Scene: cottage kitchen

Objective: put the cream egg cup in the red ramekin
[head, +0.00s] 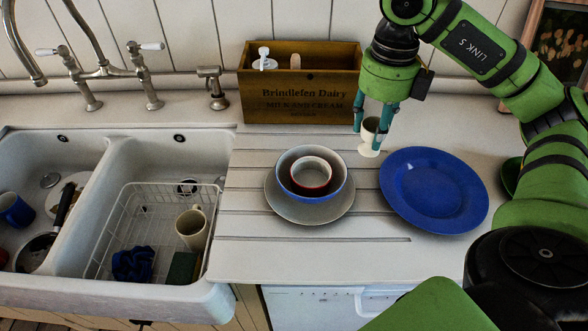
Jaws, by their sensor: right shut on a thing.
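The cream egg cup (368,150) stands upright at the back of the counter, or just above it; I cannot tell which. My right gripper (370,143) points down from above and is shut on the cup, with one teal finger on each side of its bowl. The red ramekin (312,188), with a pale inside and a red rim, sits inside a blue-rimmed bowl (338,185) on a grey plate (274,204). The ramekin lies left of and nearer than the egg cup, and looks empty. My left gripper is not in view.
A blue plate (435,190) lies right of the bowl stack, close to the egg cup. A wooden dairy crate (290,108) stands behind. The double sink (75,165) at left holds a wire rack (120,215) and a mug (192,230). The counter front is clear.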

